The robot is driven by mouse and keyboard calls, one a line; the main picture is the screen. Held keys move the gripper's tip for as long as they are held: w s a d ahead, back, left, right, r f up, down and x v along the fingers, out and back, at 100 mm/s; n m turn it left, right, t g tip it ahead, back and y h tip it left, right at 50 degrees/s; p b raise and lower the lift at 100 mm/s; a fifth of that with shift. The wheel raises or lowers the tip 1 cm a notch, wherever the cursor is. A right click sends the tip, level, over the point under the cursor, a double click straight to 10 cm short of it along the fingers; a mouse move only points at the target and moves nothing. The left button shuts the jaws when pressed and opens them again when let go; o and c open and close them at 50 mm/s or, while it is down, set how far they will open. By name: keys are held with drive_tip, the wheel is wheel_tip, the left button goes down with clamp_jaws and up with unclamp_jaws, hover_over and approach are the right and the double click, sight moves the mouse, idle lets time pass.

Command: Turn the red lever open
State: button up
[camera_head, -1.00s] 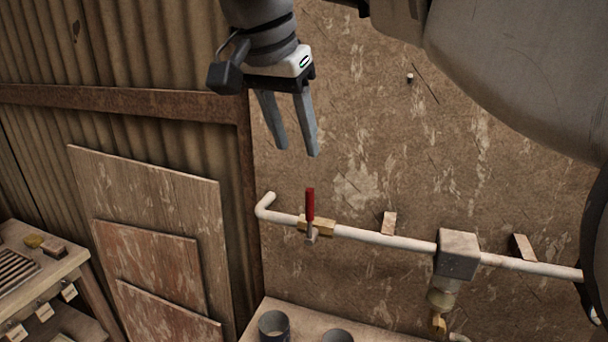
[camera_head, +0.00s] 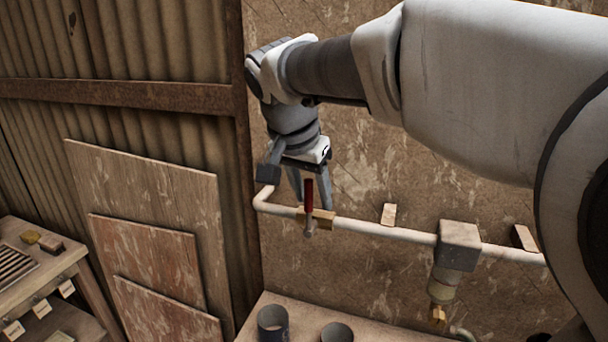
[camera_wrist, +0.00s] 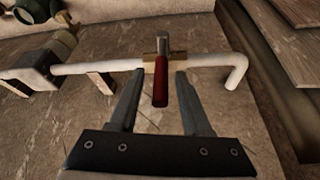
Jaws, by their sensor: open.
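The red lever (camera_head: 309,193) stands upright on a brass valve (camera_head: 323,219) set in a white pipe (camera_head: 375,229) along the wall. My gripper (camera_head: 312,205) is open, pointing down just at the valve, and its fingers show behind the lever in the head view. In the wrist view the red lever (camera_wrist: 161,80) lies in line with the gap between the two fingers of my gripper (camera_wrist: 158,85), one finger on each side. I see no clear contact with the lever. The fingertips reach close to the brass valve (camera_wrist: 150,66).
A grey box (camera_head: 459,246) joins the pipe to the right, with a brass fitting (camera_head: 438,313) below. Two dark cups (camera_head: 272,322) stand on a bench under the pipe. Wooden panels (camera_head: 150,195) lean at the left. The pipe's bent end lies close to my wrist.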

clamp_jaws()
idle(1.4)
